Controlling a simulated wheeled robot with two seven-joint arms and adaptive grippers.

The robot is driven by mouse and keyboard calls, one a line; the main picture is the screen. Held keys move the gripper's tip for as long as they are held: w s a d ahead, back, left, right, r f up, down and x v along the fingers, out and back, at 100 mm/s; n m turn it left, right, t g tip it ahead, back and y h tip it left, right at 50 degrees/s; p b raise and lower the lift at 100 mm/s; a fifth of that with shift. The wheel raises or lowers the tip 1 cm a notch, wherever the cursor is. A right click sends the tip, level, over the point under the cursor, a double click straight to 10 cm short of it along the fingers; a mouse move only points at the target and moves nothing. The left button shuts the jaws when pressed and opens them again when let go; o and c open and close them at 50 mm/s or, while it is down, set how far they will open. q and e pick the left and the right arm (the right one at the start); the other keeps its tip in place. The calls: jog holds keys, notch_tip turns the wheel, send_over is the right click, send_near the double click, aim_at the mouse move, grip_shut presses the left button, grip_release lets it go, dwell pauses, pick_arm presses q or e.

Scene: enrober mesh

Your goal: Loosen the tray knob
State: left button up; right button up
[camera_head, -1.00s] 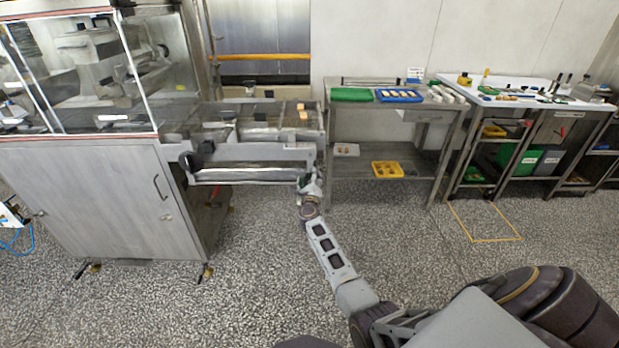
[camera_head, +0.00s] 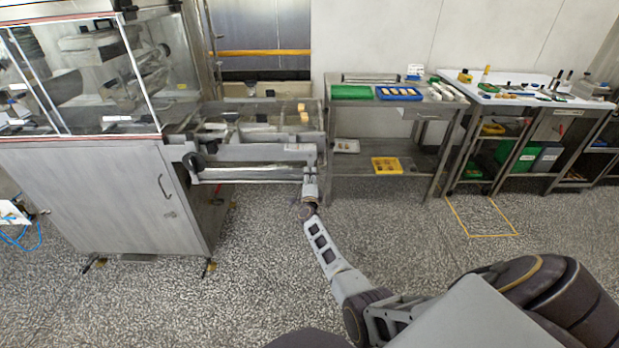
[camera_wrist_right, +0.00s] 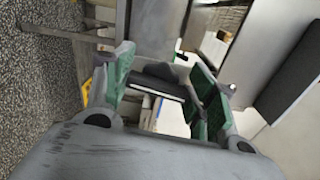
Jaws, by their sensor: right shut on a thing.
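My right gripper (camera_head: 310,173) is at the right end of the tray section (camera_head: 250,153) on the machine's side, at the end of its front rail. In the right wrist view its two green-padded fingers (camera_wrist_right: 162,88) stand on either side of a dark knob (camera_wrist_right: 162,73). The gripper is shut on this knob, though the exact contact at the pads is hard to see. In the head view the gripper hides the knob. My left gripper is in neither view.
A dark round handwheel (camera_head: 193,162) sits at the left end of the rail. The enrober cabinet (camera_head: 100,190) stands left. A steel table (camera_head: 350,103) with a green tray (camera_head: 352,92) and a blue tray (camera_head: 398,94) stands close right. The speckled floor in front is clear.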

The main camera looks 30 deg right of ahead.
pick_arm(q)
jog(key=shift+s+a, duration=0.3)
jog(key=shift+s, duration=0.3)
pick_arm(e)
jog(key=shift+n, duration=0.6)
jog(key=shift+a, duration=0.1)
jog(key=o, duration=1)
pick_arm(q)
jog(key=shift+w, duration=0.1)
pick_arm(e)
jog(key=shift+s, duration=0.1)
jog(key=shift+v, duration=3.6)
jog(key=shift+a, duration=0.1)
